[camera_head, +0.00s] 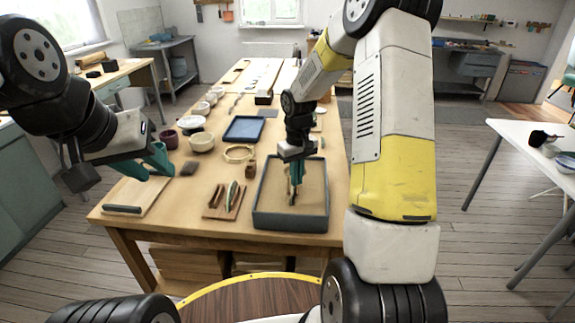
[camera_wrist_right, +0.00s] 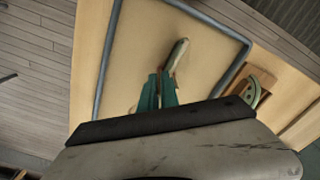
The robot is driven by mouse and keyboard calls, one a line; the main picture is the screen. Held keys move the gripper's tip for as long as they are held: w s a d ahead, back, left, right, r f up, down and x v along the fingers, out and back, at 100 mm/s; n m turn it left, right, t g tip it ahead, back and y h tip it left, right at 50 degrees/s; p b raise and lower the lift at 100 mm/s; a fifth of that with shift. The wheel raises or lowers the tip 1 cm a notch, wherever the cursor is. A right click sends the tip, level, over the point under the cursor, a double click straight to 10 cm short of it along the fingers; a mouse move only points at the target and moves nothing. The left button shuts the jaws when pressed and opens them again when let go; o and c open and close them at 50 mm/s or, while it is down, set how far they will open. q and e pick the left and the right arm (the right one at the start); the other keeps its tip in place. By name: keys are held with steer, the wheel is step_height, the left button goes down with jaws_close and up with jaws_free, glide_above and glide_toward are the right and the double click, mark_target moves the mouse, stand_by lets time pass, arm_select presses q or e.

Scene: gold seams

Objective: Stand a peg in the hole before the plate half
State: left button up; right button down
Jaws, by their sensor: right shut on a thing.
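The sand-coloured tray with a grey rim (camera_head: 253,206) stands at the table's near right. My right gripper (camera_head: 294,190) points down into it, its teal fingers shut on a slim peg (camera_wrist_right: 158,90) that they mostly hide. In the right wrist view a pale plate half (camera_wrist_right: 179,52) stands nearly edge-on in the tray, just beyond the fingertips (camera_wrist_right: 159,98). Whether peg and plate half touch, and where the hole is, I cannot tell. My left gripper (camera_head: 152,166) is open and empty over the table's left side.
A wooden rack (camera_head: 211,213) left of the tray holds a greenish curved piece (camera_head: 232,195) and brown pieces. A pale board (camera_head: 150,194) lies at the near left. A blue tray (camera_head: 244,129), a wooden ring (camera_head: 239,153) and bowls (camera_head: 202,142) stand further back.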

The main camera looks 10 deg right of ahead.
stand_by(0.9)
steer(key=shift+r, duration=2.55)
steer(key=shift+f, duration=0.1)
steer(key=shift+f, duration=1.55)
steer(key=shift+f, duration=1)
stand_by(0.7)
steer(key=c, duration=1.5)
jaws_free()
steer(key=shift+s, duration=0.1)
steer(key=shift+o, duration=0.3)
steer(key=o, duration=0.3)
